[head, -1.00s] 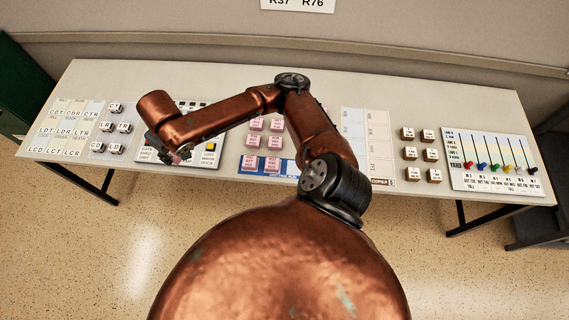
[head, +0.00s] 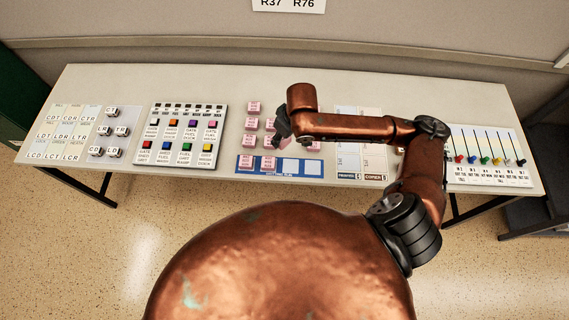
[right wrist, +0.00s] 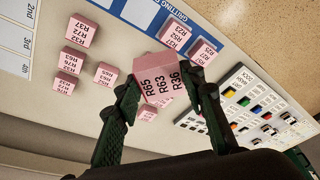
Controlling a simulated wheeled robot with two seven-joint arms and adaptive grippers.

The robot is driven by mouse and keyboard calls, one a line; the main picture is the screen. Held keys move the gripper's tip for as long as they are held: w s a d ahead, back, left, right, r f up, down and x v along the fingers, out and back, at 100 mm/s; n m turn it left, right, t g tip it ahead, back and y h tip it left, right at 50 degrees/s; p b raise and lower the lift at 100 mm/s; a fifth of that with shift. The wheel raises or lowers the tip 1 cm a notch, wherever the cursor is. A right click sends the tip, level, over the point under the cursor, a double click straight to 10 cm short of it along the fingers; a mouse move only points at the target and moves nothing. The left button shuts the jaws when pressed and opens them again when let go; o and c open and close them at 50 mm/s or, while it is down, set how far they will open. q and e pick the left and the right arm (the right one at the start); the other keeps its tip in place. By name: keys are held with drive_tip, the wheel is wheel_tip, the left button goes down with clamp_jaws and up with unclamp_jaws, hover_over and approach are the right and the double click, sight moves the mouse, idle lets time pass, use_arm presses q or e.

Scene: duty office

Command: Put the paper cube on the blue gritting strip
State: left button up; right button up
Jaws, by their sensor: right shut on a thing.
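My right gripper (right wrist: 165,88) is shut on a pink paper cube (right wrist: 158,84) printed R65, R63 and R36, held between its two fingers. In the head view the right gripper (head: 283,138) is over the pink cubes, just behind the blue gritting strip (head: 281,174); the held cube is hard to make out there. The strip has pale squares along it. Two pink cubes (head: 246,163) stand on its left end and the squares to their right are bare. The strip also shows at the top of the right wrist view (right wrist: 181,14). My left gripper is not in view.
Several loose pink cubes (head: 253,107) stand behind the strip. A panel of coloured buttons (head: 222,120) lies to its left, and white cards (head: 374,163) to its right. A panel of coloured sliders (head: 487,176) is at the far right.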

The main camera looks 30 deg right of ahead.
drive_tip(key=s+d+f+n+g+y+p, duration=0.1)
drive_tip(key=s+d+f+n+p, duration=0.2)
drive_tip(key=s, duration=0.5)
drive_tip(key=s+d+f+n+y+p, duration=0.1)
drive_tip(key=s+d+f+n+p, duration=0.1)
drive_tip(key=s+n, duration=0.45)
drive_tip(key=shift+m, duration=0.55)
drive_tip(key=w+f+b, duration=0.2)
drive_tip(key=w+b, duration=0.1)
drive_tip(key=w+a+f+b, duration=0.1)
drive_tip(key=w+f+b, duration=0.2)
drive_tip(key=w+b, duration=0.1)
drive_tip(key=w+a+f+b, duration=0.1)
drive_tip(key=w+f+b, duration=0.2)
drive_tip(key=b, duration=0.1)
drive_tip(key=shift+w, duration=0.35)
drive_tip(key=shift+w+f, duration=0.55)
drive_tip(key=shift+f, duration=0.15)
drive_tip(key=shift+w+f+b, duration=0.2)
drive_tip(key=shift+f+b, duration=0.25)
drive_tip(key=shift+f, duration=1.3)
drive_tip(key=shift+f, duration=0.1)
